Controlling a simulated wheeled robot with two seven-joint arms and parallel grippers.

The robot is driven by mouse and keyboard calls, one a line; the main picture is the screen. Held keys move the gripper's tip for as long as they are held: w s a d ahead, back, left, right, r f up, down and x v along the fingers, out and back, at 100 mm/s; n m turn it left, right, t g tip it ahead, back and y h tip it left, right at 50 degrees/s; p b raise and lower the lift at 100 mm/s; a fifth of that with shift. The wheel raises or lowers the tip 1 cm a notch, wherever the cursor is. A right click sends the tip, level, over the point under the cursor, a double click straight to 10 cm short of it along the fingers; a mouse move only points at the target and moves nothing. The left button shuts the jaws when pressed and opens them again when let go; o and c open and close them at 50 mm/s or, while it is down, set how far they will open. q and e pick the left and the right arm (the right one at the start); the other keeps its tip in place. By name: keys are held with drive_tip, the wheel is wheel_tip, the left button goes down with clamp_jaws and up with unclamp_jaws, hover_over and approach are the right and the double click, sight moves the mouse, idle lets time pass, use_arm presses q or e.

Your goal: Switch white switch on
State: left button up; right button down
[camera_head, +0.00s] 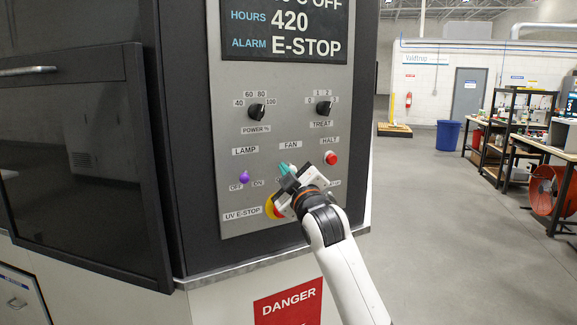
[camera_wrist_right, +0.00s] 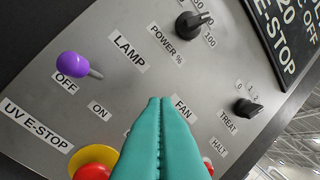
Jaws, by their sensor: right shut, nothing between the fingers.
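No white switch shows in either view; my right gripper hides the area under the FAN label (camera_head: 290,145), which also shows in the right wrist view (camera_wrist_right: 183,107). My right gripper (camera_head: 286,168) is in front of the control panel (camera_head: 225,120), just below that label. In the right wrist view its teal fingers (camera_wrist_right: 161,100) are shut together with nothing between them. I cannot tell whether they touch anything on the panel. The purple lamp switch (camera_head: 244,177) is left of the gripper, its knob towards OFF in the right wrist view (camera_wrist_right: 73,65). My left gripper is not in view.
Above are the power knob (camera_head: 256,111) and treat knob (camera_head: 325,108). The red halt button (camera_head: 331,158) is close right of my gripper. The yellow and red emergency stop (camera_head: 271,207) is partly hidden below it. The floor (camera_head: 420,220) to the right is clear.

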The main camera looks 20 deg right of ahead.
sight(277, 157)
drive_tip(key=p+x, duration=0.2)
drive_tip(key=x, duration=0.5)
drive_tip(key=d+f+p, duration=0.2)
drive_tip(key=d+f, duration=0.1)
drive_tip(key=shift+s, duration=0.35)
drive_tip(key=shift+a, duration=0.1)
drive_tip(key=shift+r, duration=0.1)
